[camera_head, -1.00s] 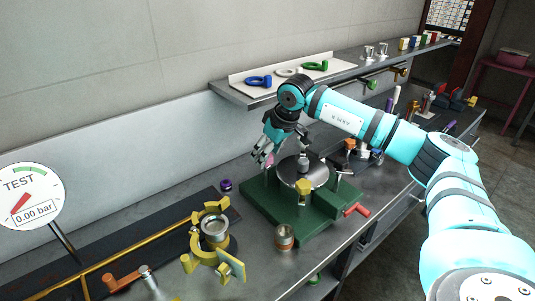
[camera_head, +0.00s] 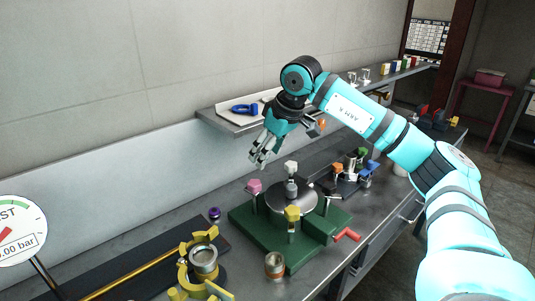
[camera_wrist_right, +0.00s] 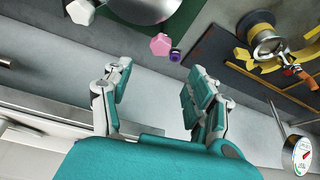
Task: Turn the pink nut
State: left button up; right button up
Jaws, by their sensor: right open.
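The pink nut (camera_head: 254,186) sits at the left rear corner of the green fixture, on top of a post, in the head view. It also shows in the right wrist view (camera_wrist_right: 160,44), beyond the open fingers and apart from them. My right gripper (camera_head: 257,163) is open and empty, raised above and behind the pink nut; its fingers (camera_wrist_right: 152,98) are spread in the wrist view. The green fixture (camera_head: 255,231) carries a round metal lid (camera_head: 290,199), with a white nut (camera_head: 290,168) at the back and a yellow nut (camera_head: 292,213) in front. My left gripper is not visible.
A shelf (camera_head: 225,119) with a blue part (camera_head: 244,109) runs along the wall behind the arm. A purple-topped piece (camera_head: 214,213) and a yellow clamp (camera_head: 186,270) stand to the left. A red handle (camera_head: 347,234) sticks out at the fixture's right.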

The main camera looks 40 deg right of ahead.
jog(key=s+a+r+m+h+p, duration=0.1)
jog(key=a+r+m+h, duration=0.1)
jog(key=a+r+m, duration=0.3)
jog(key=m+p, duration=0.2)
jog(key=p, duration=0.1)
send_near(254, 182)
jog(key=shift+h, duration=0.4)
jog(key=x, duration=0.9)
jog(key=shift+a+f, duration=0.2)
jog(key=shift+a, duration=0.1)
jog(key=c, duration=1.1)
jog(key=shift+c, duration=0.2)
